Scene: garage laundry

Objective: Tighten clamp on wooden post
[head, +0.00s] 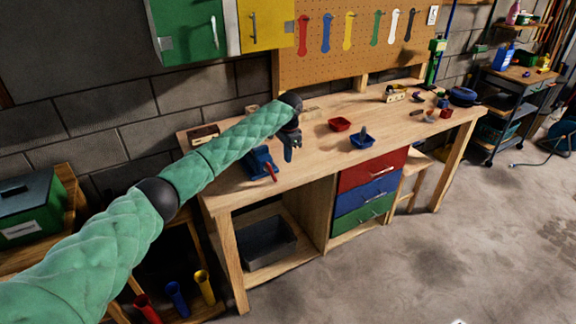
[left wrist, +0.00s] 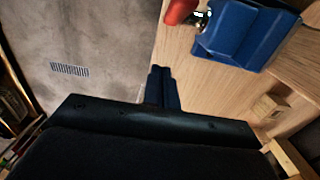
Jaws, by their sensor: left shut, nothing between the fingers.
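A blue clamp (head: 259,162) with a red handle (head: 271,172) sits on the workbench near its left front edge. In the left wrist view, the blue clamp (left wrist: 240,36) is at the top right, with its red handle end (left wrist: 180,11) at the bench edge. My left gripper (head: 288,157) is just right of the clamp, pointing down and apart from it. In the left wrist view, the left gripper's fingers (left wrist: 161,76) are together and empty. A small wooden block (left wrist: 268,108) stands on the bench; I cannot tell whether it is the post. My right gripper is out of view.
Drawers (head: 368,186) are below. A pegboard (head: 350,45) with hanging wrenches is behind. Open concrete floor (head: 450,240) lies at the right.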

